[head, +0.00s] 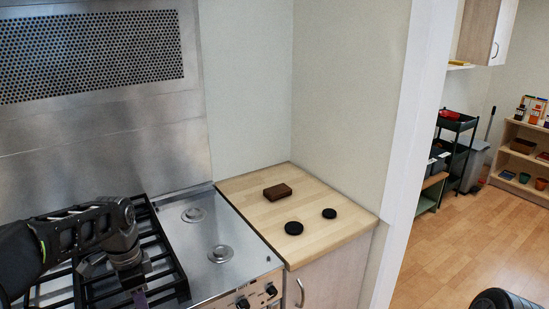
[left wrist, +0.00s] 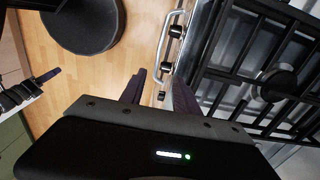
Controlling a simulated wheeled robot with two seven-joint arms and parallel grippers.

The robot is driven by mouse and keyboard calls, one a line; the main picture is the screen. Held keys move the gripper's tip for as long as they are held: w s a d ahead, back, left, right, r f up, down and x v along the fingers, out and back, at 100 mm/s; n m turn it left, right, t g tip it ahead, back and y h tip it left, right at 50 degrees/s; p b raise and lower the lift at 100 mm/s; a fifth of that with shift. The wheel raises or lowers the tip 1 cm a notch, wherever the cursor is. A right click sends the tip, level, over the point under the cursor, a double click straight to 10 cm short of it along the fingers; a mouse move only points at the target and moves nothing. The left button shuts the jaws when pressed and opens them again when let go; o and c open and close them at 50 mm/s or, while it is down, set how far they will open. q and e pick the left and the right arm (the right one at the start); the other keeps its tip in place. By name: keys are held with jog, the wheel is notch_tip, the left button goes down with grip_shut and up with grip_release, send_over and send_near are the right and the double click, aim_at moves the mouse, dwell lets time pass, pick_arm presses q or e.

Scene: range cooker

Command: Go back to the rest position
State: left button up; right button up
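My left gripper reaches in from the left in the head view (head: 140,298), pointing down over the range cooker (head: 222,230) near its front. In the left wrist view its two dark fingers (left wrist: 160,92) stand apart with nothing between them. The cooker's front handle and knobs show beyond the fingertips. A black grate (head: 165,262) covers the left part of the hob. Two burners (head: 221,253) to the right of it are uncovered.
A wooden counter (head: 320,205) right of the cooker bears a brown block (head: 278,192) and two black discs (head: 293,228) (head: 329,213). A white wall edge (head: 415,150) stands beyond it. Open wooden floor (head: 450,245) and shelves (head: 525,150) lie at the right.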

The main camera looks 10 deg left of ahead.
pick_arm(q)
jog(key=s+d+f+n+h+b, duration=0.1)
jog(key=s+d+f+n+h, duration=0.1)
jog(key=d+f, duration=0.95)
jog(key=s+d+f+n+h+b, duration=0.1)
jog(key=s+d+f+n, duration=0.15)
jog(key=d+f, duration=0.85)
jog(key=s+d+f+n, duration=0.3)
jog(key=s+f, duration=0.4)
jog(key=s, duration=0.1)
jog(key=s+d+f+n+h+b, duration=0.1)
jog(key=s+d+f+n, duration=0.3)
jog(key=s+f, duration=0.2)
jog(key=shift+s+f, duration=0.4)
jog(key=shift+s, duration=0.45)
